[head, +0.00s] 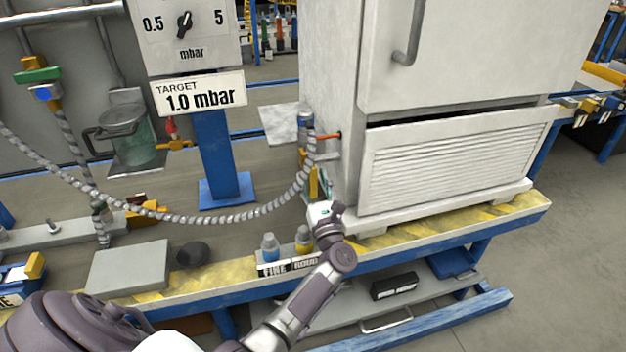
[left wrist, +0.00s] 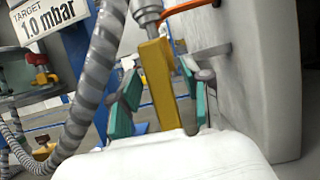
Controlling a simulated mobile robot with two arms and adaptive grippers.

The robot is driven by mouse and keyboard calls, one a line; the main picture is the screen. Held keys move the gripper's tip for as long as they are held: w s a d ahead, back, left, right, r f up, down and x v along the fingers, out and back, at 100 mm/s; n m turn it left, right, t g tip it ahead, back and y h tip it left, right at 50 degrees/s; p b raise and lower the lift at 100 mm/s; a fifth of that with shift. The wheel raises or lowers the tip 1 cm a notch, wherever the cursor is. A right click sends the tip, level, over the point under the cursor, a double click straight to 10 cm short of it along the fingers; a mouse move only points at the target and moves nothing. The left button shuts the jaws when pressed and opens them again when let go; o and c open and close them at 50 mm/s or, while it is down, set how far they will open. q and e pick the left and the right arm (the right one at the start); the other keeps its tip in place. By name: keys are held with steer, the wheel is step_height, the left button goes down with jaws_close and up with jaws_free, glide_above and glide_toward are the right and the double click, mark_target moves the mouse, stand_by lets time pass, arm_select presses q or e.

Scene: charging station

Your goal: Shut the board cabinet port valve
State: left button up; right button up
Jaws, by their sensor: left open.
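The white board cabinet (head: 345,70) stands on the bench, with a metal port on its left side where a grey ribbed hose (head: 240,216) joins. A yellow valve handle (head: 314,184) hangs below this port. In the left wrist view the yellow handle (left wrist: 160,85) points down from a metal fitting (left wrist: 148,14). My left gripper (head: 325,203) is beside the cabinet's lower left edge. In the left wrist view its teal-padded fingers (left wrist: 162,100) are open, one on each side of the handle, with gaps visible. How deep the handle sits between them is unclear.
An orange-red lever (head: 328,136) sticks out near the port and also shows in the left wrist view (left wrist: 190,22). The hose runs close left of my gripper. Blue and yellow bottles (head: 270,246) stand at the bench's front edge. A gauge post (head: 215,155) stands behind.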

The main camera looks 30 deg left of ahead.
arm_select(q)
jaws_close()
